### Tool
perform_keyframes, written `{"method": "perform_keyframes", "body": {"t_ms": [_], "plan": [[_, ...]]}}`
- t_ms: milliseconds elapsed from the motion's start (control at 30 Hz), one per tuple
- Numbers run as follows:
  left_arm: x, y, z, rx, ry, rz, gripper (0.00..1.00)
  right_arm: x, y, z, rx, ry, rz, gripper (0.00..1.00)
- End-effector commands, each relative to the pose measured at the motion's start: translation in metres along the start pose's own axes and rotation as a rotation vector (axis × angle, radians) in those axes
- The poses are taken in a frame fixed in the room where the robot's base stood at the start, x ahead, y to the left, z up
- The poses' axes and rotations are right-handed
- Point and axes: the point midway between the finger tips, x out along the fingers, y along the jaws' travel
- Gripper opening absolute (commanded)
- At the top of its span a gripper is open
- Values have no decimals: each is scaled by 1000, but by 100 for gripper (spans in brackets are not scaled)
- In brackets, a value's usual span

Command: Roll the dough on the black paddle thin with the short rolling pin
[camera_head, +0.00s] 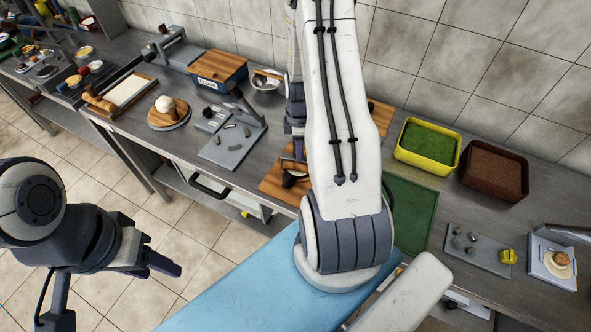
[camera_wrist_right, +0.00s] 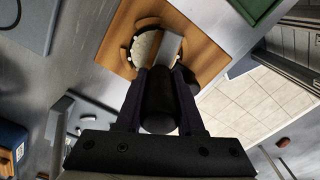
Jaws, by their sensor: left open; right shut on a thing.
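In the right wrist view, my right gripper (camera_wrist_right: 162,78) is shut on a thick black cylinder (camera_wrist_right: 160,105), which looks like the short rolling pin. A grey flat-looking piece (camera_wrist_right: 169,47) shows beyond the fingertips; I cannot tell whether it belongs to the pin. It covers part of the pale dough (camera_wrist_right: 145,46) on the round black paddle (camera_wrist_right: 126,52). The paddle lies on a wooden board (camera_wrist_right: 203,45). In the head view, my right arm hides most of this board (camera_head: 270,187) and the gripper. My left gripper (camera_head: 166,268) is open and empty, in front of the counter over the floor.
A wooden round with a pale dough ball (camera_head: 165,104) and a grey tray (camera_head: 222,150) stand left of the board. A green mat (camera_head: 412,213), a yellow bin (camera_head: 428,146) and a brown bin (camera_head: 494,171) are to the right. The counter's front edge runs close to the board.

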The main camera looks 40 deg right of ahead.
Motion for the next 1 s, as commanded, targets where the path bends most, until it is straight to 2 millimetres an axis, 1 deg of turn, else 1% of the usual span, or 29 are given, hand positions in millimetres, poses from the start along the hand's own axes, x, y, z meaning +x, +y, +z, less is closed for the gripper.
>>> {"method": "perform_keyframes", "body": {"t_ms": [33,133,467,800,1000], "plan": [[0,0,0,0,0,0,50,0,5,3,2,0,3,0],[-1,0,0,0,0,0,50,0,9,5,1,0,3,0],[-1,0,0,0,0,0,50,-1,11,6,0,0,5,0],[1,0,0,0,0,0,50,2,32,17,1,0,5,0],[1,0,0,0,0,0,50,2,37,19,0,0,6,0]]}}
